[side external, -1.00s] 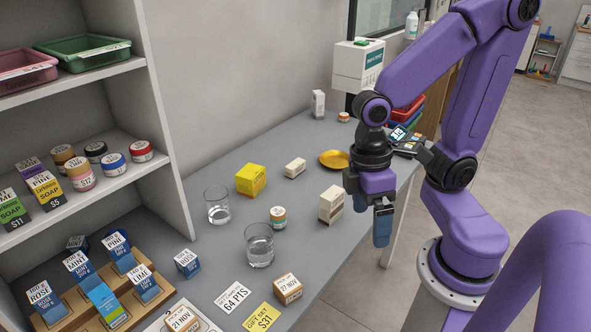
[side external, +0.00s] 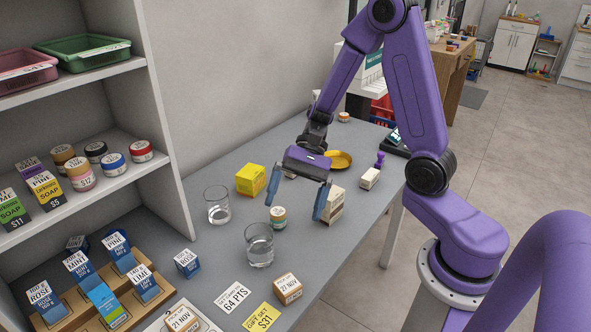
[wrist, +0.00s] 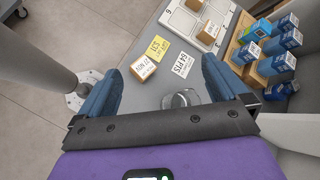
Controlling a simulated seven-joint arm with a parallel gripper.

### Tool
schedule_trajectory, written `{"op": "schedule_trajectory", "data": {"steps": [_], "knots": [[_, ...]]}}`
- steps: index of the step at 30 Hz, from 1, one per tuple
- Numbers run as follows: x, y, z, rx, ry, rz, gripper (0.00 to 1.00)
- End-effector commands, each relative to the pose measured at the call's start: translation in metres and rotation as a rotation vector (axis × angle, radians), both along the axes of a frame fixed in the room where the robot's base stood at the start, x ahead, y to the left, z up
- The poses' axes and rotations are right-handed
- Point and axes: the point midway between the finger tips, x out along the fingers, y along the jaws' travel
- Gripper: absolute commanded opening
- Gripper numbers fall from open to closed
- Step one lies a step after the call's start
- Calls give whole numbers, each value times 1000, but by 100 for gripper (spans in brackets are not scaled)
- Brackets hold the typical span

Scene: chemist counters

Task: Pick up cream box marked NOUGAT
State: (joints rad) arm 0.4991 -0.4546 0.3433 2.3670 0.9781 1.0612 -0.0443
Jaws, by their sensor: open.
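Several cream boxes lie on the grey counter, with lettering too small to read, so I cannot tell which is marked NOUGAT. One cream box (side external: 336,206) stands partly behind my gripper's right finger. Another cream box (side external: 369,178) lies farther right, near the counter's right edge. A third (side external: 290,175) is mostly hidden behind my gripper. My gripper (side external: 292,211) is open and empty above the counter, its blue fingers spread and pointing down. In the wrist view, both fingers of my gripper (wrist: 160,62) show wide apart with nothing held; no box marked NOUGAT can be made out there.
A yellow box (side external: 250,180), a clear glass (side external: 217,205), another glass (side external: 259,246) and a small jar (side external: 278,217) stand close by. An orange dish (side external: 341,160) and a purple object (side external: 380,159) are behind. A 27 NOV box (side external: 288,288) and cards lie in front.

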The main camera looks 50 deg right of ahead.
Motion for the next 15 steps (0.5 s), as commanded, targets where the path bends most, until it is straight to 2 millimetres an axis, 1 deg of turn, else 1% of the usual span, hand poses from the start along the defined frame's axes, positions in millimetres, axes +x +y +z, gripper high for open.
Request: {"op": "schedule_trajectory", "data": {"steps": [1, 3, 8, 11, 14, 15], "knots": [[12, -6, -3, 23, 26, -86, 100], [28, -14, -6, 57, 55, -201, 100], [64, -40, -15, 135, 110, -467, 100], [83, -62, -21, 187, 138, -635, 100], [100, -87, -29, 238, 162, -804, 100], [106, -98, -32, 258, 170, -871, 100]]}}
